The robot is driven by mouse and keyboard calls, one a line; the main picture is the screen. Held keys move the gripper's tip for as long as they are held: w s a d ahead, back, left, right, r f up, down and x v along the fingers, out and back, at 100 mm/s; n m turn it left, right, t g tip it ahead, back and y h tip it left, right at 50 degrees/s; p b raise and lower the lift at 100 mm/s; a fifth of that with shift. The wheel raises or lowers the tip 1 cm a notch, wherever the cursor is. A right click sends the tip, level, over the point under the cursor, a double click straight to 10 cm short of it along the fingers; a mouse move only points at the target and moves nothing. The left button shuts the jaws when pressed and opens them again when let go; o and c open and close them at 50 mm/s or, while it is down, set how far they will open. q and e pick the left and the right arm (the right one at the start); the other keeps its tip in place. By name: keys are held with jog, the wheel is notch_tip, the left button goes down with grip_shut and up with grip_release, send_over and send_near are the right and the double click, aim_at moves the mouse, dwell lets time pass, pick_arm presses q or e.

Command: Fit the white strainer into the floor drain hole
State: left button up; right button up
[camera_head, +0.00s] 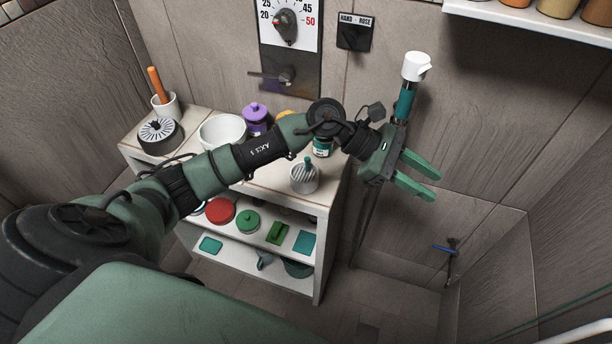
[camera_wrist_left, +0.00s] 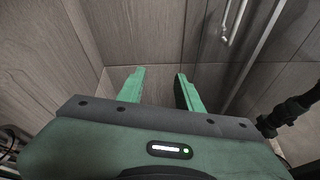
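My left gripper (camera_head: 433,186) reaches over the shelf unit's right end toward the wall. It is open, and the left wrist view shows nothing between its two green fingers (camera_wrist_left: 158,76). I cannot tell for certain which thing is the strainer. A round dark piece with a white slotted top (camera_head: 158,134) stands at the shelf's left end. A white cup with a striped top and teal knob (camera_head: 304,177) stands near the right end, left of and below the gripper. Neither is touched. I cannot make out the drain hole in either view. My right gripper is not in view.
The shelf unit (camera_head: 325,248) holds a white bowl (camera_head: 222,132), a purple jar (camera_head: 255,118), a red lid (camera_head: 220,210) and several green items. A white-headed teal handset (camera_head: 416,67) is close behind my gripper. Tiled floor (camera_head: 395,300) is open right of the shelf.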

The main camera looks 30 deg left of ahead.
pick_arm(q)
jog(key=w+a+f+m+g+y, duration=0.1)
jog(key=a+f+m+y, duration=0.15)
jog(key=a, duration=0.35)
jog(key=w+a+f+m+y, duration=0.1)
jog(key=a+f+y, duration=0.1)
jog(key=a+y, duration=0.3)
jog(key=r+g+y, duration=0.1)
jog(key=g+y, duration=0.1)
jog(key=y, duration=0.4)
send_over(307, 158)
jog(key=a, duration=0.1)
jog(key=shift+m+h, duration=0.25)
jog(key=shift+m, duration=0.2)
jog(key=f+p, duration=0.1)
jog(key=f, duration=0.1)
jog(key=f+p, duration=0.1)
jog(key=f, duration=0.1)
jog(key=d+f+p, duration=0.1)
jog(key=f, duration=0.1)
jog(key=shift+w+f, duration=0.1)
jog(key=shift+f, duration=0.5)
grip_shut()
